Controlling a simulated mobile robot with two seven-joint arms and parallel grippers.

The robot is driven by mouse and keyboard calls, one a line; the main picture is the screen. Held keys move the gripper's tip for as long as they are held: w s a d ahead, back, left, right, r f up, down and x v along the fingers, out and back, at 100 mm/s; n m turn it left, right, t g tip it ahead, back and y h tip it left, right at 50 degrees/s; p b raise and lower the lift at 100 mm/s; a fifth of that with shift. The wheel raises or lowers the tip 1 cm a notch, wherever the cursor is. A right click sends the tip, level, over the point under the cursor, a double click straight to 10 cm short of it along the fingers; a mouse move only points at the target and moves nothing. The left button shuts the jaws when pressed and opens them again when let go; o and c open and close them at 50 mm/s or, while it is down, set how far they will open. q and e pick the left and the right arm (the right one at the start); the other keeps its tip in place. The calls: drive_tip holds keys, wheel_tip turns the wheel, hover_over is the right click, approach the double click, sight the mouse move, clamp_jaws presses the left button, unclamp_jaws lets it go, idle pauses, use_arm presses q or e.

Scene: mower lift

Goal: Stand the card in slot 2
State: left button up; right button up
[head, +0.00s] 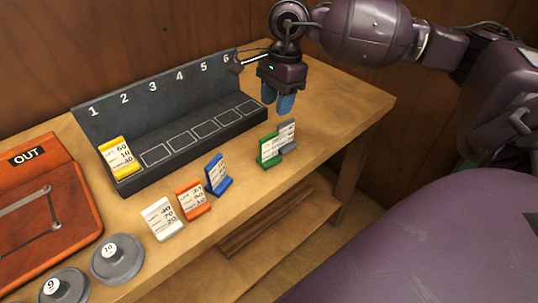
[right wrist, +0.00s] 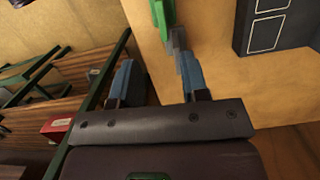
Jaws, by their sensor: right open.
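A dark rack (head: 185,142) has numbers 1 to 6 on its back panel. A yellow card (head: 118,158) stands in slot 1; slot 2 (head: 155,155) is an empty outline, as are slots 3 to 6. On the table in front stand a white card (head: 161,219), an orange card (head: 194,200), a blue card (head: 217,175), a green card (head: 269,149) and a grey card (head: 287,136). My right gripper (head: 277,106) is open and empty, above the table behind the grey card. In the right wrist view the green card (right wrist: 163,14) and grey card (right wrist: 176,42) show near one fingertip.
An orange-red board marked OUT (head: 40,205) lies left of the rack. Round grey weights (head: 117,262) stand at the front left. The table's right end (head: 350,100) is clear. A wooden wall is behind, and a lower shelf (head: 275,225) runs below the front edge.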

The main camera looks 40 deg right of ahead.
sight(270, 135)
drive_tip(key=f, duration=0.3)
drive_tip(key=a+f, duration=0.1)
drive_tip(key=f, duration=0.2)
drive_tip(key=shift+a+f, duration=0.1)
drive_tip(key=shift+f, duration=0.05)
drive_tip(key=f, duration=0.4)
drive_tip(key=shift+w+a+f+b, duration=0.15)
drive_tip(key=shift+a+b, duration=0.2)
drive_tip(key=shift+b, duration=0.05)
clamp_jaws()
